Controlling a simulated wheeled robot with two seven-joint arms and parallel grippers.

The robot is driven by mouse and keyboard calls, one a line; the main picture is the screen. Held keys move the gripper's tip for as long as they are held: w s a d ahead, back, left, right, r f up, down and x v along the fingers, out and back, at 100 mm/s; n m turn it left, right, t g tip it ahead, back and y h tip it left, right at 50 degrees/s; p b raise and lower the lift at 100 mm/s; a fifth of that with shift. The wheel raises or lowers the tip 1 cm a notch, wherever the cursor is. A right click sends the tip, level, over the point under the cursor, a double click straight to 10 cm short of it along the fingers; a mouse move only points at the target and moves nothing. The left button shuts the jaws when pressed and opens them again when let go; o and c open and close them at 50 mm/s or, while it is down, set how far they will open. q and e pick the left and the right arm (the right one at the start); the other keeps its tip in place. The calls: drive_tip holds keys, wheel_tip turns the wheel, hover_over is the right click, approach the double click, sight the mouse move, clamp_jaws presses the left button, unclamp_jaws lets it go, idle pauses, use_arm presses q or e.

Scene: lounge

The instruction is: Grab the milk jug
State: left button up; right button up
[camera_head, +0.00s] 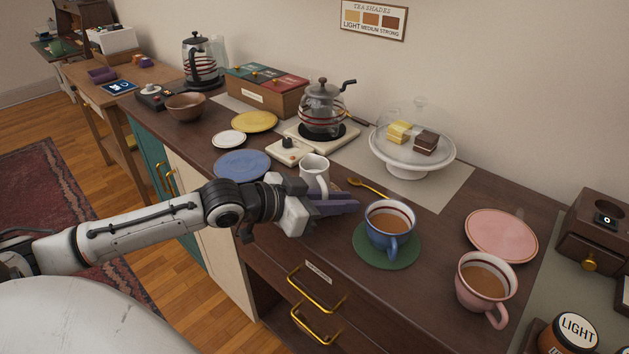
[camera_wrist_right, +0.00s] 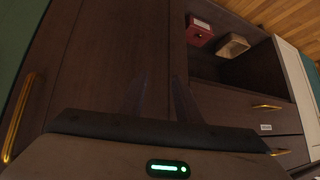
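The white milk jug (camera_head: 314,174) stands on the dark counter in the head view, its handle towards the right. My left gripper (camera_head: 345,203) reaches in from the left, with its purple fingers pointing right, low in front of the jug. The gripper hides the jug's lower part. I cannot tell whether the fingers touch the jug or how far apart they are. My right gripper (camera_wrist_right: 160,92) shows in the right wrist view with its two dark fingers apart and nothing between them, facing the cabinet front. It does not show in the head view.
Right of the jug are a gold spoon (camera_head: 369,187), a blue cup (camera_head: 390,218) on a green saucer (camera_head: 372,258) and a pink cup (camera_head: 478,293). Behind are a hob control (camera_head: 289,151), a glass kettle (camera_head: 322,112) and a domed cake stand (camera_head: 411,166). A blue plate (camera_head: 242,163) lies left.

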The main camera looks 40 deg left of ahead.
use_arm(q)
clamp_jaws()
drive_tip(key=shift+r, duration=0.1)
